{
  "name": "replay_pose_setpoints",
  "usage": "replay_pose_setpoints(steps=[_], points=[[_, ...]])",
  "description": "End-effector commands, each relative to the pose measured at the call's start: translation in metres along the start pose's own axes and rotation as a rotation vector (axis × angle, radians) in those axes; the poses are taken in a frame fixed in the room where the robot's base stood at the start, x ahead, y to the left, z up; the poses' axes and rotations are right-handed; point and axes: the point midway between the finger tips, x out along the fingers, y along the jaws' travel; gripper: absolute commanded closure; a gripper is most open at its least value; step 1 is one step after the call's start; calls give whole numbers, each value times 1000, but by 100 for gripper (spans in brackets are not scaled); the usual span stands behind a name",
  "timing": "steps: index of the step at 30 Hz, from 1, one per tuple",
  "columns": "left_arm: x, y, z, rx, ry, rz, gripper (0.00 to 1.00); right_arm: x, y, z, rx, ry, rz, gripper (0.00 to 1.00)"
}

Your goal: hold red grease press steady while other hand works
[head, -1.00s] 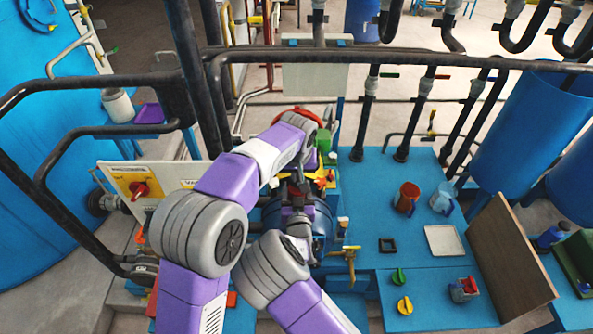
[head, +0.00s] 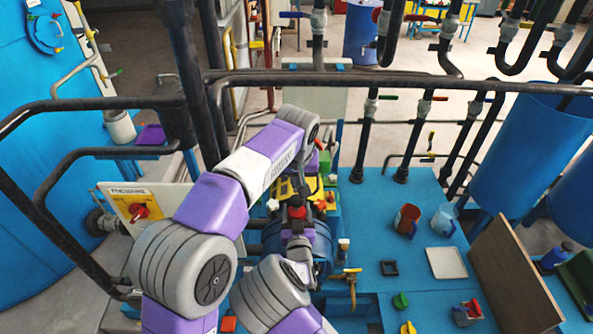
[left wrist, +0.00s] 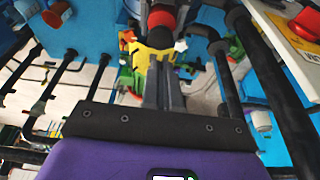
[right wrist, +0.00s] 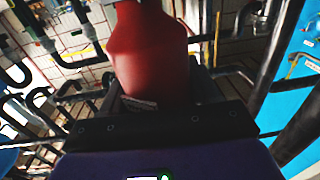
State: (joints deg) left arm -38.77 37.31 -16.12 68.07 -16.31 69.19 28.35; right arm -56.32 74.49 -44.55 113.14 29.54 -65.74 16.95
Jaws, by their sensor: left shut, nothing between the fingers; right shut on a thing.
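The red grease press (right wrist: 150,50) fills the upper middle of the right wrist view, between the fingers of my right gripper. It shows small and red with a dark top in the head view (head: 297,203) and at the top of the left wrist view (left wrist: 161,17). My right gripper (head: 297,218) is shut on it. My left gripper (left wrist: 160,58) is shut and empty, its fingertips beside a yellow part (left wrist: 140,62) and apart from the press. In the head view my left forearm hides most of the left hand.
A dark rail (head: 430,82) crosses behind.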

Motion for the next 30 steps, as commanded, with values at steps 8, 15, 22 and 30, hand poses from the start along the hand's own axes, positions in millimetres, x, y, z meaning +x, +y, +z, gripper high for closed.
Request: replay_pose_setpoints(steps=[8,15,22,30], points=[[-38,0,-1,0,2,1,100,0,0,0,0,0,0,89],[-43,0,0,0,2,0,100,0,0,0,0,0,0,89],[-43,0,-1,0,2,1,100,0,0,0,0,0,0,89],[-43,0,-1,-1,2,1,100,0,0,0,0,1,0,89]])
